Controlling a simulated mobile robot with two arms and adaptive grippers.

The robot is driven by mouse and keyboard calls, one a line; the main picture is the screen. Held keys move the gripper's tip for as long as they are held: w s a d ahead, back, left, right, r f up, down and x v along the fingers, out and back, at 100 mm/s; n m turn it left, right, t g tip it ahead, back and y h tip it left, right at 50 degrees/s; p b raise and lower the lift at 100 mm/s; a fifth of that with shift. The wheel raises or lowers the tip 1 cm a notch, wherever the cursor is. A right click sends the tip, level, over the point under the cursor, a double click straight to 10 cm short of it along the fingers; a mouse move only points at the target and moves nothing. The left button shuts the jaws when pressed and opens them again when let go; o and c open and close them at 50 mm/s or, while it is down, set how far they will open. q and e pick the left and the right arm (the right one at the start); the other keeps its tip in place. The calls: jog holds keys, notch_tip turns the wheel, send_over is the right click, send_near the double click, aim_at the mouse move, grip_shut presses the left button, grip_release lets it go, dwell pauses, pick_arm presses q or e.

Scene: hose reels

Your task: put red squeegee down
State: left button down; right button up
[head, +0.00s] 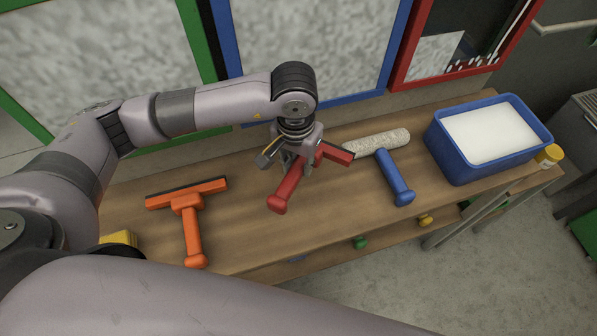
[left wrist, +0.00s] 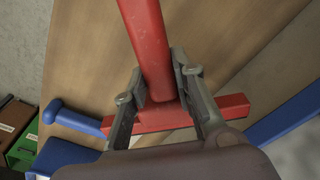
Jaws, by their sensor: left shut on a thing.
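The red squeegee (head: 289,186) is at the middle of the wooden table (head: 240,222) in the head view, its handle pointing toward the near edge. My left gripper (head: 296,160) is over it and shut on it where the handle meets the head. In the left wrist view the squeegee's red handle (left wrist: 148,40) runs up between the two fingers of my left gripper (left wrist: 157,88), and its red head crosses behind them. Whether the squeegee touches the table or is held just above it, I cannot tell. My right gripper is not in view.
An orange squeegee (head: 192,225) lies to the left on the table. A paint roller with a blue handle (head: 395,178) lies close on the right. A blue tub (head: 455,155) with white contents stands at the right end. Framed panels stand behind the table.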

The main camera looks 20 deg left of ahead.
pick_arm(q)
jog(key=f, duration=0.2)
jog(key=shift+s+d+f, duration=0.15)
jog(key=shift+s+f, duration=0.05)
jog(key=shift+f, duration=0.15)
notch_tip(320, 180, down, 2)
jog(key=shift+f+p, duration=0.15)
jog(key=shift+p, duration=0.55)
jog(key=shift+w+f+p, duration=0.1)
jog(key=shift+f+p, duration=0.25)
jog(key=shift+p, duration=0.05)
jog(key=shift+f, duration=0.3)
jog(key=shift+w+f, duration=0.1)
jog(key=shift+f, duration=0.05)
jog(key=c, duration=1.3)
grip_release()
jog(key=shift+c, duration=0.2)
